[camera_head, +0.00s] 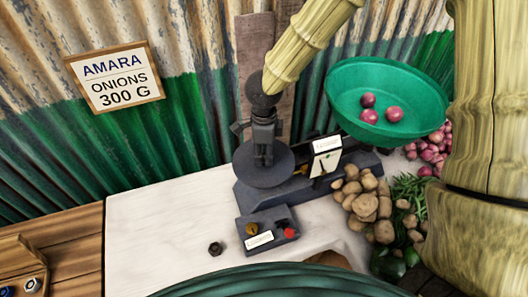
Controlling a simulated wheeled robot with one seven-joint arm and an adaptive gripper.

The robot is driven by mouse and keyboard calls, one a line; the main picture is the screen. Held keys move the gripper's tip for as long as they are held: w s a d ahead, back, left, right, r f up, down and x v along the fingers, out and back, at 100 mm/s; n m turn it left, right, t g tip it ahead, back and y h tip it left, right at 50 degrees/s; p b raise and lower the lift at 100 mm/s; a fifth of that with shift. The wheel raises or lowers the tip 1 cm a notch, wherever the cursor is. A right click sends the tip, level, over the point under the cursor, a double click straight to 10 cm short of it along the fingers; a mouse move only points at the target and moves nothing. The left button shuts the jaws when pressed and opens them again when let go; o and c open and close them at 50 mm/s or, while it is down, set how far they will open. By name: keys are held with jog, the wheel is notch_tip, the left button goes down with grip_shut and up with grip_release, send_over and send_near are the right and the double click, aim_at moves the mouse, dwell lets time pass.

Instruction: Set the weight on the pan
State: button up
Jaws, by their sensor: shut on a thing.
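A balance (300,194) stands on the white cloth, with a flat, dark round pan (244,170) on its left side. A green bowl (345,85) on its right side holds three red onions (394,113). My gripper (263,156) points down over the dark pan and is shut on a small dark thing, apparently the weight. The fingers mostly hide it, and I cannot tell whether it touches the pan. A label with a dial (327,160) is on the balance's front.
A grey weight block (284,243) with brass, black and red pieces sits in front of the balance. A loose dark hexagonal piece (215,248) lies left of it. Potatoes (365,204) and greens crowd the right. The cloth (150,235) at left is clear. A sign (116,77) reads "AMARA ONIONS 300 G".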

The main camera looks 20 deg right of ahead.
aim_at(264, 156)
jog(key=shift+f, duration=0.1)
jog(key=o, duration=1.1)
jog(key=shift+c, duration=0.2)
notch_tip(264, 156, up, 12)
jog(key=b, duration=0.1)
jog(key=shift+r, duration=0.2)
